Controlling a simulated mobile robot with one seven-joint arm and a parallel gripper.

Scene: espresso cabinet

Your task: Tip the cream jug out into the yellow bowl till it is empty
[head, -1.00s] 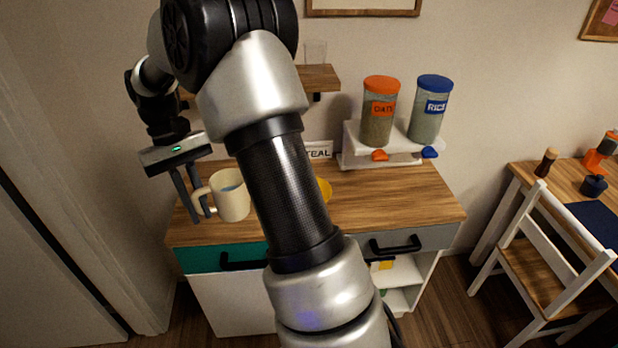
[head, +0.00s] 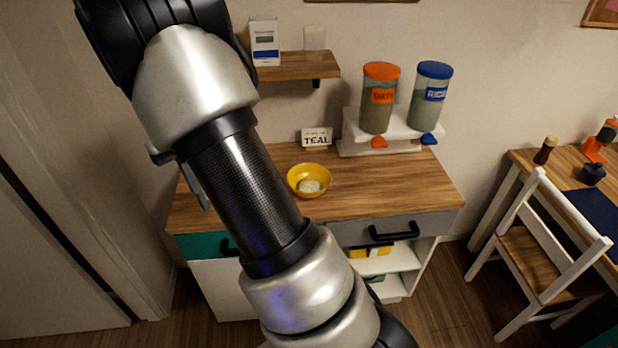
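The yellow bowl (head: 298,177) stands upright on the wooden cabinet top, right of my arm, with a small pale patch inside at its bottom. The cream jug is not visible now; my arm covers the left part of the cabinet top. Of my gripper (head: 196,188) only a grey finger shows at the left edge of my arm, left of the bowl. The rest of the gripper is hidden, so I cannot see whether it holds the jug.
An orange-lidded oats jar (head: 378,100) and a blue-lidded rice jar (head: 429,98) stand on a white stand at the back right. A wall shelf (head: 300,68) holds a white box. The top right of the bowl is clear.

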